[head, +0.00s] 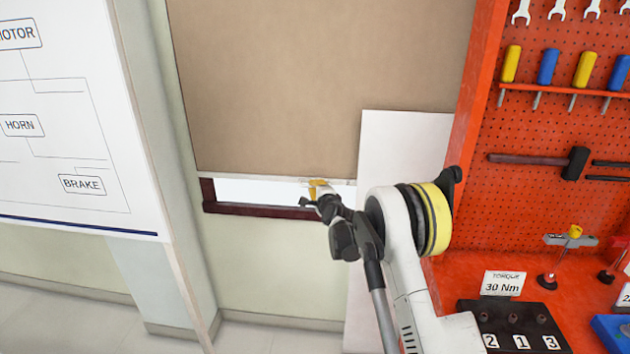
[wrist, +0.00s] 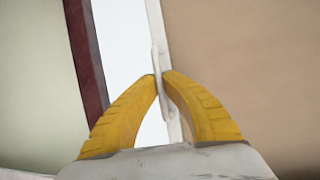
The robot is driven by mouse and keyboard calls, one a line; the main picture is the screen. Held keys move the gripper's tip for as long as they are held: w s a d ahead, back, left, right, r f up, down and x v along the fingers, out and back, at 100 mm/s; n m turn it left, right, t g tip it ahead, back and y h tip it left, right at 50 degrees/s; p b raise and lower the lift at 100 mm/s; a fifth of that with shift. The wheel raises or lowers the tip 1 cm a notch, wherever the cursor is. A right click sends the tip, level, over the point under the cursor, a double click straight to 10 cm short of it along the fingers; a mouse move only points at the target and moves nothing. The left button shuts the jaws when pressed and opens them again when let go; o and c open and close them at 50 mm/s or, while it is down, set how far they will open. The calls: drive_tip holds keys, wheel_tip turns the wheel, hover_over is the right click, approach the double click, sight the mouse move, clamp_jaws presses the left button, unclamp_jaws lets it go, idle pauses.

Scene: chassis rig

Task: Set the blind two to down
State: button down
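A tan blind (head: 315,80) hangs over a window, with a pale bottom bar (head: 245,176). It is lowered most of the way, and a strip of bright glass (head: 262,192) shows between the bar and the dark red sill frame (head: 250,210). No number shows on the blind. My gripper (head: 318,187) is at the bar, right of its middle. In the wrist view, my yellow fingers (wrist: 162,78) close on a thin pale tab (wrist: 161,62) at the bar, one finger on each side. The blind's cloth (wrist: 240,60) lies to the right there.
A white panel (head: 400,140) stands right of the window, beside a red pegboard (head: 550,140) with tools. A bench with a black numbered block (head: 515,325) and a torque sign (head: 503,283) is at lower right. A wiring chart (head: 70,120) is at left.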

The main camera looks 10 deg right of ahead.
wheel_tip(320, 180, down, 9)
drive_tip(key=b, duration=0.3)
drive_tip(key=shift+f+b, duration=0.15)
drive_tip(key=shift+b, duration=0.2)
drive_tip(key=c, duration=1.6)
unclamp_jaws()
drive_tip(key=shift+f, duration=0.2)
drive_tip(key=shift+o, duration=0.2)
drive_tip(key=shift+r, duration=0.15)
drive_tip(key=s+r, duration=0.2)
drive_tip(key=s, duration=0.9)
drive_tip(key=shift+s+d, duration=0.4)
drive_tip(key=shift+d, duration=0.05)
